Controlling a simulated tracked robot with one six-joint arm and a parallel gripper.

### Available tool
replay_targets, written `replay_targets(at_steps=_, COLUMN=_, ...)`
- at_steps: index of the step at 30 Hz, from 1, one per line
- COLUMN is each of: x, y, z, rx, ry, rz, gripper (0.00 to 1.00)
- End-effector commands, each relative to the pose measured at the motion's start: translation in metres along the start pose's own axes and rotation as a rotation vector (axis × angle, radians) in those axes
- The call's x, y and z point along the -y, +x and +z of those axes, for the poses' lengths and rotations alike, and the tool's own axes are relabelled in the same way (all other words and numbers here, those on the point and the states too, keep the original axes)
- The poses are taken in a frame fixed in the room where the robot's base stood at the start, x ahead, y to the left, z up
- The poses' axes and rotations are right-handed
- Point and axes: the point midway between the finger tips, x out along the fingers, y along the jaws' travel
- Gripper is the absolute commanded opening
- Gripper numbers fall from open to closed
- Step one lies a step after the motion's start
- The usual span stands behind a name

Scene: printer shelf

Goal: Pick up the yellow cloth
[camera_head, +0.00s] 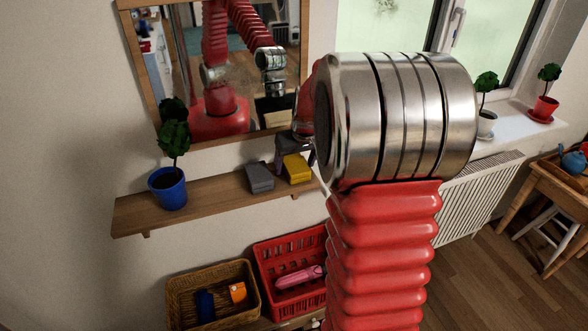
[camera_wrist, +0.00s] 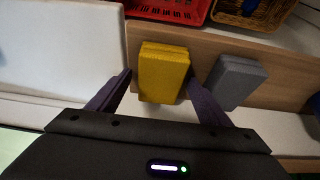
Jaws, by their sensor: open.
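The yellow cloth (camera_head: 296,168) is a folded block lying on the wooden wall shelf, at its right end in the head view. It also shows in the wrist view (camera_wrist: 163,72), between the two fingers. My gripper (camera_wrist: 160,88) is open, with one finger on each side of the yellow cloth. The right finger in the wrist view looks very close to the cloth's side; I cannot tell if it touches. In the head view my gripper (camera_head: 308,150) is largely hidden behind my arm.
A grey folded cloth (camera_head: 259,177) lies beside the yellow one on the shelf (camera_head: 222,192). A blue pot (camera_head: 168,190) with a plant stands further left. A mirror (camera_head: 248,128) hangs above. A wicker basket (camera_head: 174,302) and a red basket (camera_head: 268,268) stand below.

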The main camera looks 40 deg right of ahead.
Motion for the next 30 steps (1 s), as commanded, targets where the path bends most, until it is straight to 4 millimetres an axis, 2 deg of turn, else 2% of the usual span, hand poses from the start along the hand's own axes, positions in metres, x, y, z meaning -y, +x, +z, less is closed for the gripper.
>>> replay_targets(at_steps=3, x=0.0, y=0.0001, z=0.0, rx=0.0, ry=0.0, rz=0.0, gripper=0.7)
replay_targets(at_steps=21, x=0.0001, y=0.0, z=-0.0001, rx=0.0, ry=0.0, rz=0.0, gripper=0.28)
replay_targets(at_steps=30, x=0.0002, y=-0.0013, z=-0.0008, rx=-0.001, ry=-0.001, rz=0.0, gripper=0.27)
